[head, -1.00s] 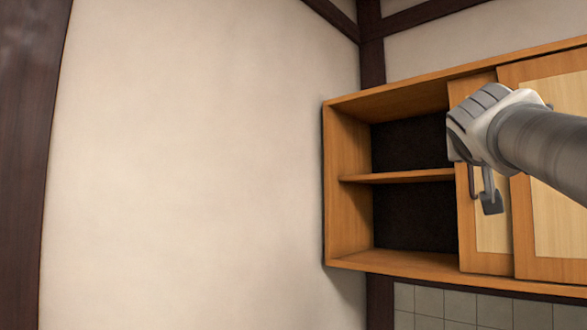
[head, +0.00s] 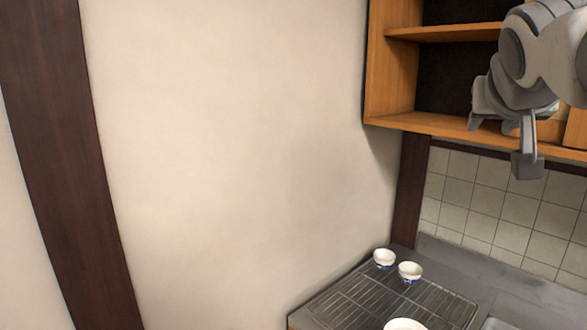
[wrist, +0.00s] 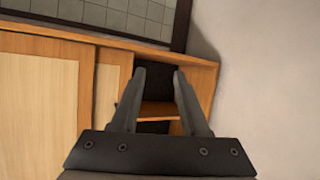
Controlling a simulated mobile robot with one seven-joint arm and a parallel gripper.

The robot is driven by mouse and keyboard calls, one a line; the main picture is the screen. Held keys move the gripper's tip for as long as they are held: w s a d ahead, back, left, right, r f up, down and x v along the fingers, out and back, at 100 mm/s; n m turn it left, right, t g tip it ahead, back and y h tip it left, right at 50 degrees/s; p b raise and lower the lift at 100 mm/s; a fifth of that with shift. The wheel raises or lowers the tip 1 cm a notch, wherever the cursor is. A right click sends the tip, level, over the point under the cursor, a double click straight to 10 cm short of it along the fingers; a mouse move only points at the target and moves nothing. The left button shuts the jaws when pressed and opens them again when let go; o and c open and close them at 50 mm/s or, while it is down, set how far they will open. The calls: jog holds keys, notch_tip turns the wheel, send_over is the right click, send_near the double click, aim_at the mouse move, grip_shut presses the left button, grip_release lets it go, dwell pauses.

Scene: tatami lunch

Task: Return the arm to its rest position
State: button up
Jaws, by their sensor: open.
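My gripper (wrist: 160,98) is open and empty in the wrist view, its two dark fingers spread apart in front of the wooden wall cabinet (wrist: 45,92). In the head view my gripper (head: 527,160) shows at the upper right, with a dark finger hanging in front of the cabinet's lower edge. The rest of my arm bends in from the right edge. The cabinet (head: 390,75) has its left part open, with a shelf and dark, empty-looking compartments. Its sliding door is mostly hidden behind my arm.
Two small white and blue bowls (head: 384,258) (head: 410,271) stand on a metal drying rack (head: 365,305) at the bottom. Another white dish (head: 405,324) is cut off by the lower edge. Tiles (head: 480,190) line the wall under the cabinet. The plain wall at left is clear.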

jog(key=s+a+f+n+g+y, duration=0.1)
jog(key=s+a+f, duration=0.3)
jog(key=f, duration=0.5)
jog(key=s+a+f+n+g+y, duration=0.2)
jog(key=s+a+f, duration=0.3)
jog(key=f, duration=0.5)
jog(key=s+a+f+n+g+y, duration=0.1)
jog(key=s+a+f+g+y, duration=0.2)
jog(key=f, duration=0.6)
jog(key=s+a, duration=0.2)
jog(key=s, duration=0.1)
jog(key=shift+s+a+f+n, duration=0.2)
jog(key=shift+s+n, duration=0.1)
jog(key=shift+s, duration=0.05)
